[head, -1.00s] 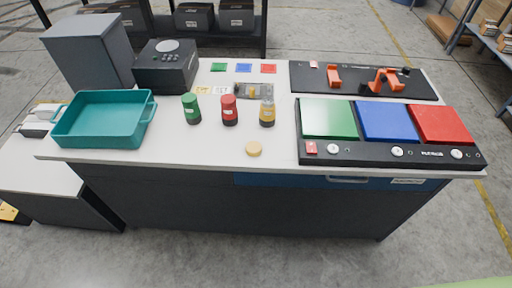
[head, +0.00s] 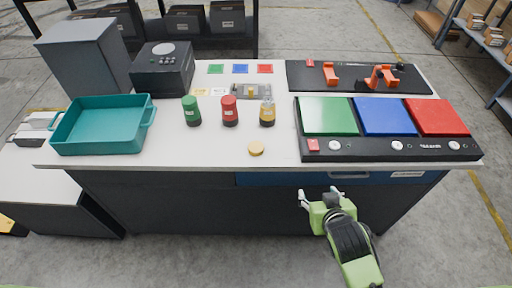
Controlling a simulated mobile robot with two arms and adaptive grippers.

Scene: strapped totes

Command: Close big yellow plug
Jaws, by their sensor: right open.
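A round yellow plug (head: 256,148) lies flat on the white table near its front edge. Behind it stands an upright canister with a yellow upper part and a dark base (head: 267,113); its top is too small to read clearly. A red canister (head: 229,111) and a green canister (head: 191,111) stand upright to its left. My right gripper (head: 319,194) is open and empty, in front of the table's front edge, to the right of the yellow plug and apart from it. My left gripper is not in view.
A teal tray (head: 103,147) is at the table's left. A black panel with green, blue and red plates (head: 376,151) fills the right side. A small grey fixture (head: 251,91) is behind the canisters. The table around the plug is clear.

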